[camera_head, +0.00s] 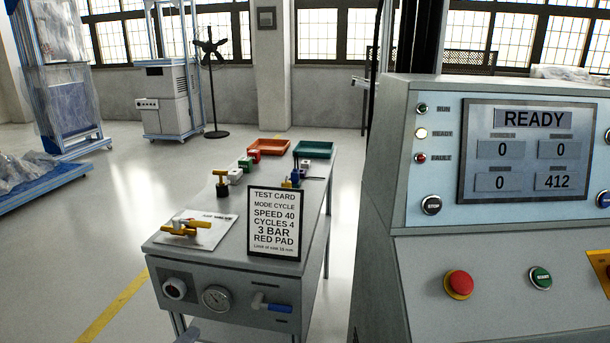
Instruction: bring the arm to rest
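Neither of my grippers shows clearly in the head view. A small grey shape sits at the bottom edge, left of centre, and I cannot tell what it is. A control cabinet (400,250) stands close on the right. Its screen (530,152) reads READY, with 0, 0, 0 and 412 in its boxes. The yellowish READY lamp (421,133) looks lit. A red mushroom button (459,284) and a green button (540,278) sit on its sloped front. A test card (275,222) stands upright on the grey bench (228,264), reading MODE CYCLE, SPEED 40, CYCLES 4, 3 BAR, RED PAD.
The bench holds a yellow fitting (183,229) on a paper sheet, coloured pad blocks, an orange tray (272,147) and a green tray (314,150). Open floor lies left of the bench.

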